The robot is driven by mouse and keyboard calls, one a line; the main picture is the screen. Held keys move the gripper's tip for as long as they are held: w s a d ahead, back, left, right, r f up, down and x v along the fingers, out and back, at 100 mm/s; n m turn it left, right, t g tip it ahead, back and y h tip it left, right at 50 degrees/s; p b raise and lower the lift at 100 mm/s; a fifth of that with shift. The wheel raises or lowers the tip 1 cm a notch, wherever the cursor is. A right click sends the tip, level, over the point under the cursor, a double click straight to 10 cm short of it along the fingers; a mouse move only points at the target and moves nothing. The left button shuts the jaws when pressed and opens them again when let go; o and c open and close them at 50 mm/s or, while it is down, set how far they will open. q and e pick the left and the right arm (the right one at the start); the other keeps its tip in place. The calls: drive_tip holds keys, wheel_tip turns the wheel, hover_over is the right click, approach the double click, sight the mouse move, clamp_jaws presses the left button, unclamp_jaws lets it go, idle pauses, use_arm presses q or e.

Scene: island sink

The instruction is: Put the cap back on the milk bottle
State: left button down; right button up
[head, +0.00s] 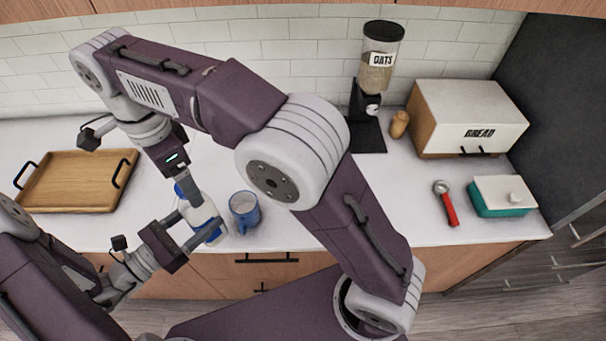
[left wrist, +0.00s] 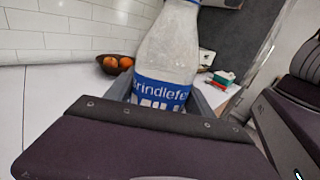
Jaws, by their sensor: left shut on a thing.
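The milk bottle (head: 202,214) is white with a blue label, near the counter's front edge. My left gripper (head: 205,232) is shut around its lower body. In the left wrist view the bottle (left wrist: 170,50) stands between the fingers, with its blue label (left wrist: 160,94) just above the gripper; its top is cut off by the frame. My right gripper (head: 183,188) points down at the bottle's top. A blue piece, which looks like the cap (head: 179,190), shows beside its fingertips. I cannot tell whether it is gripped or touches the bottle's mouth.
A blue mug (head: 244,209) stands just right of the bottle. A wooden tray (head: 75,182) lies at the left. An oats dispenser (head: 378,62), bread box (head: 468,120), red-handled scoop (head: 447,205) and teal butter dish (head: 502,197) are to the right. My right arm crosses above the counter.

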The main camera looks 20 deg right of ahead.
drive_tip(key=n, duration=1.7)
drive_tip(key=shift+n, duration=0.4)
drive_tip(key=n, duration=0.5)
drive_tip(key=shift+n, duration=0.4)
wheel_tip(320, 180, up, 7)
drive_tip(key=shift+a+f, duration=0.15)
drive_tip(key=w+d+f+m, duration=0.1)
drive_tip(key=w+d+m, duration=0.25)
drive_tip(key=d, duration=0.65)
drive_tip(key=s+d+f+m, duration=0.1)
drive_tip(key=d+f+m, duration=0.4)
drive_tip(key=d+f, duration=1.1)
drive_tip(key=shift+s+f, duration=0.35)
drive_tip(key=shift+f, duration=1.2)
